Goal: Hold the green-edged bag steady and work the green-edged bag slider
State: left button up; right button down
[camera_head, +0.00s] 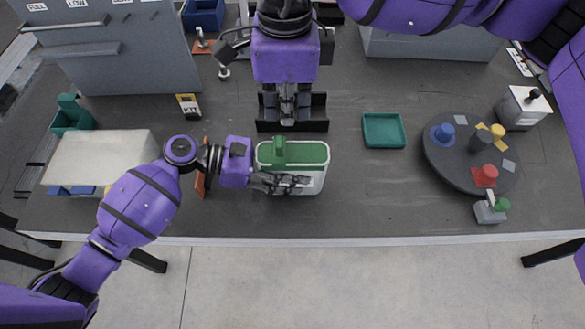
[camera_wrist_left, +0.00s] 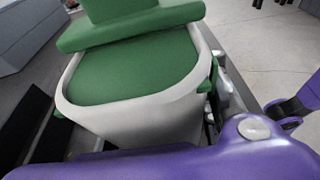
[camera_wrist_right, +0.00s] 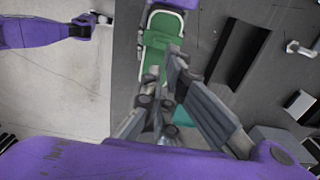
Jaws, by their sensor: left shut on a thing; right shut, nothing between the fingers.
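The green-edged bag (camera_head: 318,181) is a pale, box-like pouch with a green top, standing upright near the table's front edge. Its green slider (camera_head: 279,150) is a raised bar across the left part of the top; it shows large in the left wrist view (camera_wrist_left: 130,30). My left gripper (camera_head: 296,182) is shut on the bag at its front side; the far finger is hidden. My right gripper (camera_head: 288,112) is shut and empty, behind the bag and pointing down. In the right wrist view its fingers (camera_wrist_right: 165,75) partly cover the bag's green top (camera_wrist_right: 161,28).
A black bracket-like stand (camera_head: 318,124) is just behind the bag, by my right gripper. A teal tray (camera_head: 384,131) lies to the right, then a round dark turntable (camera_head: 442,168) with coloured knobs. A white-topped box (camera_head: 100,158) is at left.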

send_over(289, 153)
notch_tip(289, 153, down, 6)
jog(key=shift+f, duration=0.25)
jog(key=shift+s+f, duration=0.25)
jog(key=shift+f, duration=0.35)
dwell(0.5)
jog(key=shift+w+r, duration=0.2)
jog(key=shift+r, duration=0.1)
dwell(0.8)
